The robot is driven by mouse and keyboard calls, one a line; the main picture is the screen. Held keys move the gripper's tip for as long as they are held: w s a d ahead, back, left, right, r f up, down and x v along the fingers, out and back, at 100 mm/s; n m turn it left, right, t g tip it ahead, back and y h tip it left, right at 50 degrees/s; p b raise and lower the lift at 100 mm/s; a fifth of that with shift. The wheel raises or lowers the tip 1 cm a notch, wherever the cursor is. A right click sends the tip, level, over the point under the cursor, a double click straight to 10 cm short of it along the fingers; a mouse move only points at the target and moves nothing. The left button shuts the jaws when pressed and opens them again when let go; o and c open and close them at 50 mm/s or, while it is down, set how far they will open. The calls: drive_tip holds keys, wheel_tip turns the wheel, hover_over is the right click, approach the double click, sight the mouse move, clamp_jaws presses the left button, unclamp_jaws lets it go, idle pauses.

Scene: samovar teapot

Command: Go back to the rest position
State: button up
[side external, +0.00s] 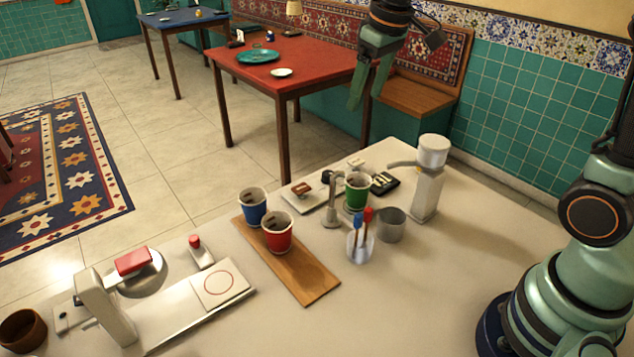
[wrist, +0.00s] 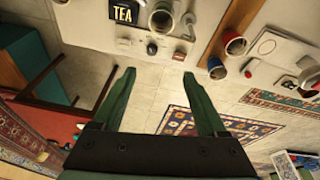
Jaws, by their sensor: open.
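My gripper (side external: 366,97) is raised high above the back edge of the counter, its green fingers pointing down, open and empty. In the wrist view its two fingers (wrist: 159,74) stand wide apart with only floor between them. It touches nothing. Below it, a blue cup (side external: 252,210) and a red cup (side external: 277,237) stand upright on a wooden board (side external: 312,285). A green cup (side external: 357,187) stands upright at a small metal stand (side external: 331,213). The wrist view also shows the blue cup (wrist: 235,45) and the red cup (wrist: 217,70).
A white grinder-like machine (side external: 428,185), a metal cup (side external: 391,228) and a clear holder (side external: 360,248) with red and blue handles stand on the counter (side external: 430,300). A white press-like device (side external: 105,305) is at left. A red table (side external: 310,65) stands behind. The air around the gripper is clear.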

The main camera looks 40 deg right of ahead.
drive_tip(key=s+a+f+m+t, duration=0.1)
drive_tip(key=s+t, duration=0.1)
drive_tip(key=s, duration=1.2)
drive_tip(key=shift+f+m+t, duration=0.3)
drive_tip(key=shift+f+m, duration=0.05)
drive_tip(key=shift+m, duration=0.05)
